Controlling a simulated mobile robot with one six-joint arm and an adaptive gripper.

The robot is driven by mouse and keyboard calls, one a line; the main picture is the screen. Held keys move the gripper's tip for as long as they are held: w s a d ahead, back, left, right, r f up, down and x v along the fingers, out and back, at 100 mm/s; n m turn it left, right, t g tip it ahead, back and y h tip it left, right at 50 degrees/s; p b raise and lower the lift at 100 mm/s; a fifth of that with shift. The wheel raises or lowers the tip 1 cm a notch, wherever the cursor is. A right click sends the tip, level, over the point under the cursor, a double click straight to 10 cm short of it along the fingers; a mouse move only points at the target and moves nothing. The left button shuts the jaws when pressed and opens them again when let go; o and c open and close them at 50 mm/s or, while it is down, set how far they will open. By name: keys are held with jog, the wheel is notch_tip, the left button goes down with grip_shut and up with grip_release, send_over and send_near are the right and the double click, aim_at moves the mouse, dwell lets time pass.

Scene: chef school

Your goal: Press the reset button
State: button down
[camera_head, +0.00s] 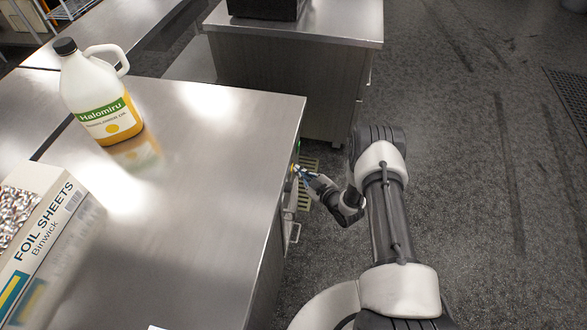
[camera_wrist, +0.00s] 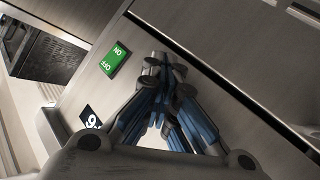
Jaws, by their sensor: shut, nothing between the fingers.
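My gripper (camera_head: 299,172) is shut and empty, its fingertips close to the side panel of the steel counter (camera_head: 215,195) in the head view. In the wrist view the gripper (camera_wrist: 165,66) points at the panel, just right of a green ON/OFF switch or label (camera_wrist: 115,60). I cannot tell whether the fingertips touch the panel. No reset button can be made out; the fingers cover part of the panel.
A Halomiru jug (camera_head: 98,95) and a foil sheets box (camera_head: 40,235) stand on the counter. Another steel counter (camera_head: 290,75) with a black object on top is behind. Floor to the right is clear.

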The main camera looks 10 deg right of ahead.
jog(key=shift+s+d, duration=0.25)
jog(key=shift+d, duration=0.5)
jog(key=shift+s+d+b, duration=0.1)
jog(key=shift+s+d, duration=0.15)
jog(key=shift+d, duration=0.55)
jog(key=shift+s+d+b, duration=0.15)
jog(key=shift+s+d, duration=0.15)
jog(key=shift+d, duration=0.5)
jog(key=shift+s+d+b, duration=0.1)
jog(key=shift+s+d, duration=0.15)
jog(key=shift+d, duration=0.55)
